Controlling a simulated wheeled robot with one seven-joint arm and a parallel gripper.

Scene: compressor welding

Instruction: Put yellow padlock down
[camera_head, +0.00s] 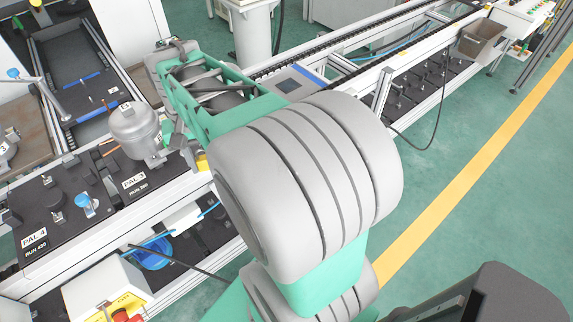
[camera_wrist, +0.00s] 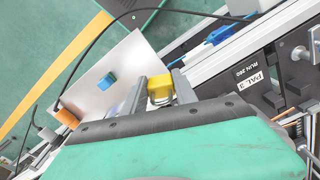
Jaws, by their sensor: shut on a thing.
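The yellow padlock (camera_wrist: 160,90) shows in the wrist view between the two grey fingers of my gripper (camera_wrist: 160,84). The fingers are shut on it, and its shackle side faces the wrist. In the head view a small yellow part of the padlock (camera_head: 202,162) shows beside my arm, near the front edge of the conveyor line. My arm hides most of my gripper there. I cannot tell whether the padlock touches anything below it.
A white box (camera_wrist: 120,65) with a blue part and an orange part lies past the fingers. Black pallets, one marked PAL 4 (camera_head: 40,262), sit on the line. A grey compressor (camera_head: 134,128) stands close to my gripper. A blue round thing (camera_head: 152,252) is below the line.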

